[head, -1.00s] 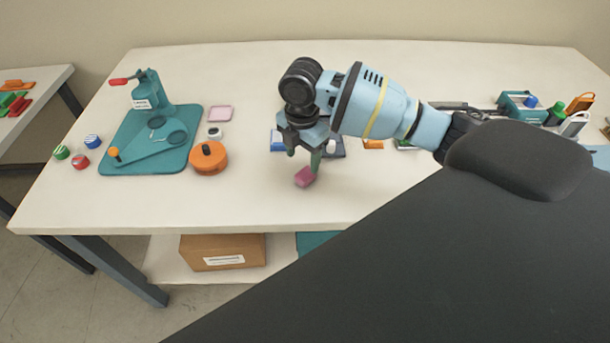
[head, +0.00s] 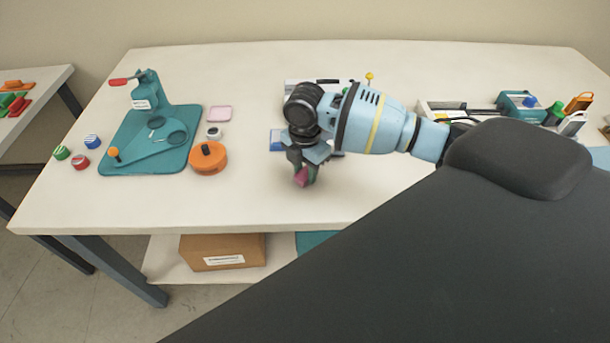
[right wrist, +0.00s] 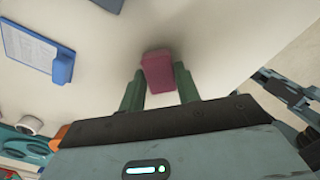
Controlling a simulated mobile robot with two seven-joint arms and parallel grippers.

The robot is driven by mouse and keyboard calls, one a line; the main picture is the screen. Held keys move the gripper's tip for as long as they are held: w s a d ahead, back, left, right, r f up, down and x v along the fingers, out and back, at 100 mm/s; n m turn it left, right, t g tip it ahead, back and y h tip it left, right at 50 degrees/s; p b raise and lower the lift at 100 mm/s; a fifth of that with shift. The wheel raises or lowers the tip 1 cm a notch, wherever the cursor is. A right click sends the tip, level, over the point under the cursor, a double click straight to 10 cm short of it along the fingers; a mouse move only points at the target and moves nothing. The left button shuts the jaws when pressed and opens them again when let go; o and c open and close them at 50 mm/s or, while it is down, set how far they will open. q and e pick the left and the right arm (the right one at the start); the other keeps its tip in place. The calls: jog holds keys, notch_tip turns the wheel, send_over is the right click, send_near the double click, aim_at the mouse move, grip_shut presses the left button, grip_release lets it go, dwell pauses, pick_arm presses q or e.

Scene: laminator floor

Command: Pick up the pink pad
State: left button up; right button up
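The pink pad (head: 301,179), a small dark pink block, lies on the white table near the middle of the head view. My right gripper (head: 305,172) is lowered over it, with its fingers partly hiding it. In the right wrist view the pad (right wrist: 157,70) shows between the tips of the two green fingers (right wrist: 160,82). The fingers stand apart, one on each side of it. A firm hold does not show. My left gripper is not in view.
A pale pink flat square (head: 218,113) lies at the back left. An orange round container (head: 208,158) and a teal press board (head: 120,160) stand left of my gripper. A blue item (head: 276,140) lies just behind. The table front is clear.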

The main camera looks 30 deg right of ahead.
aim_at(306, 175)
jog(key=shift+c, duration=1.4)
jog(key=shift+r, duration=0.15)
